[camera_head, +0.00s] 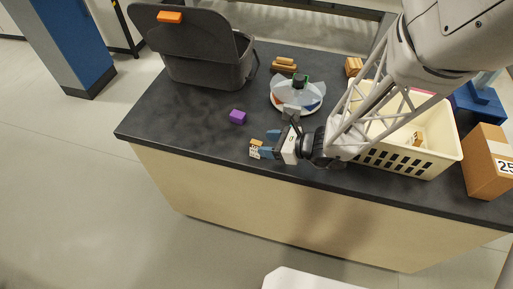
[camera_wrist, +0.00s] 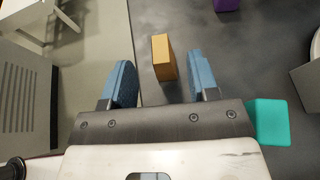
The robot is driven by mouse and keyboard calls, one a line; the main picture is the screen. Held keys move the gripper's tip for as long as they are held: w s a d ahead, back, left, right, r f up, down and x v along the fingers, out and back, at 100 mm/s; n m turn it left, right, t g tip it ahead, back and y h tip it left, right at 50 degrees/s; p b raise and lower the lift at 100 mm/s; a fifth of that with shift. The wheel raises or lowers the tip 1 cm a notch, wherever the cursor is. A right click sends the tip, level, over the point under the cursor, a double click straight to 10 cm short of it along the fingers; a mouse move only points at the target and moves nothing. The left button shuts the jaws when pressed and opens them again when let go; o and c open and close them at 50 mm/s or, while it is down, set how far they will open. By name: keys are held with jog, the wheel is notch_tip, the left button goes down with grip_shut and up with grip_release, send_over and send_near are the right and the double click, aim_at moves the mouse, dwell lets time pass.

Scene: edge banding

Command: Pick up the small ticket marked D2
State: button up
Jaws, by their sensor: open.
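A small tan block (camera_head: 257,143) lies near the front edge of the dark counter, with a white face carrying dark marks (camera_head: 254,152) toward the head camera. The marks are too small to read as D2. In the wrist view a tan block (camera_wrist: 161,58) stands between and just beyond my fingertips, apart from both; no marking shows on it there. My gripper (camera_wrist: 160,82) is open and empty, with blue fingers on either side of the block. In the head view my gripper (camera_head: 268,144) reaches left, low over the counter.
A purple cube (camera_head: 237,116) lies beyond the block. A round divided tray (camera_head: 297,96), a grey lidded bin (camera_head: 205,68) and a cream basket (camera_head: 440,157) stand around. A teal block (camera_wrist: 268,122) is by my right finger in the wrist view. The counter's edge is close.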

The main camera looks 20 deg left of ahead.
aim_at(259, 143)
jog(key=shift+a+f, duration=0.2)
jog(key=shift+a, duration=0.3)
jog(key=shift+a, duration=0.1)
jog(key=shift+x, duration=2.55)
jog(key=shift+w, duration=0.1)
jog(key=c, duration=1)
